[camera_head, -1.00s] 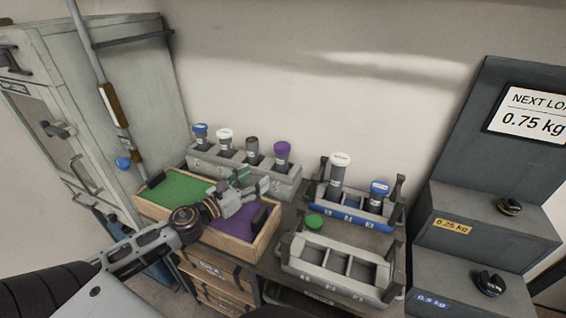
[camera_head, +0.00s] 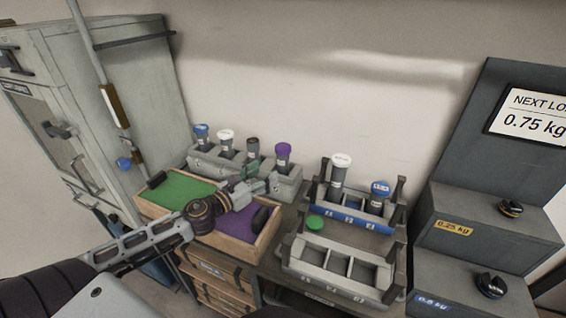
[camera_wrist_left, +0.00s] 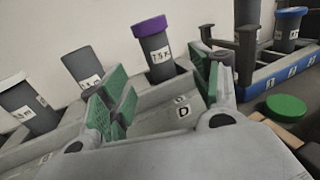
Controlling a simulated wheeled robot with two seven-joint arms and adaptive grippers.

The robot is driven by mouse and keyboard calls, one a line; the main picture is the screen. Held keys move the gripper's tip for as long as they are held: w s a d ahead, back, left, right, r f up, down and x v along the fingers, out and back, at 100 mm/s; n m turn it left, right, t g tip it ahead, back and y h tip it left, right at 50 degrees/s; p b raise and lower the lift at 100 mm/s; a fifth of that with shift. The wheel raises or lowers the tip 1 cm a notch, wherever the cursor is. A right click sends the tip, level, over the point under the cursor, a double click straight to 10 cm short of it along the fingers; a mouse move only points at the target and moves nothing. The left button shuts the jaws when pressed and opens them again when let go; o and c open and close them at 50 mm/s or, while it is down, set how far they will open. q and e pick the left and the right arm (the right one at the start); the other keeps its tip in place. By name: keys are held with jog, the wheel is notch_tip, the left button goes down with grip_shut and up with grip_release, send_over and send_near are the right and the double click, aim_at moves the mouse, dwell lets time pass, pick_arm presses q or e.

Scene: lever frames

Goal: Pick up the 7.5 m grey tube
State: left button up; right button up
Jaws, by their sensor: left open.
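The grey-capped tube (camera_head: 253,148) stands upright in the grey rack (camera_head: 288,190) against the wall, third from the left. In the left wrist view this grey tube (camera_wrist_left: 82,65) is left of the purple-capped tube (camera_wrist_left: 153,48), and its label is too small to read surely. My left gripper (camera_head: 257,178) is open and empty, just in front of the rack. In the wrist view my left gripper's green-padded fingers (camera_wrist_left: 163,88) are spread, with the purple-capped tube beyond the gap and the grey tube left of it. My right gripper is not in view.
Blue-capped (camera_head: 201,135) and white-capped (camera_head: 226,140) tubes share the rack. A wooden tray (camera_head: 222,246) with green and purple mats lies below my left arm. A blue-fronted rack (camera_head: 345,213), an empty grey rack (camera_head: 335,280) and a green cap (camera_head: 315,222) are to the right.

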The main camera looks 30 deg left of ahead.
aim_at(278, 161)
pick_arm(q)
jog(key=shift+x, duration=2.2)
jog(key=shift+w+d, duration=0.1)
jog(key=shift+w, duration=0.2)
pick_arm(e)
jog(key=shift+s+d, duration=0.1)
pick_arm(q)
jog(key=shift+w+r, duration=0.1)
jog(key=shift+w, duration=0.1)
jog(key=shift+w, duration=0.1)
jog(key=shift+r+x, duration=0.2)
jog(key=shift+x, duration=0.9)
jog(key=shift+w+p, duration=0.35)
jog(key=shift+w, duration=0.45)
jog(key=shift+w+d, duration=0.15)
jog(key=shift+w, duration=0.3)
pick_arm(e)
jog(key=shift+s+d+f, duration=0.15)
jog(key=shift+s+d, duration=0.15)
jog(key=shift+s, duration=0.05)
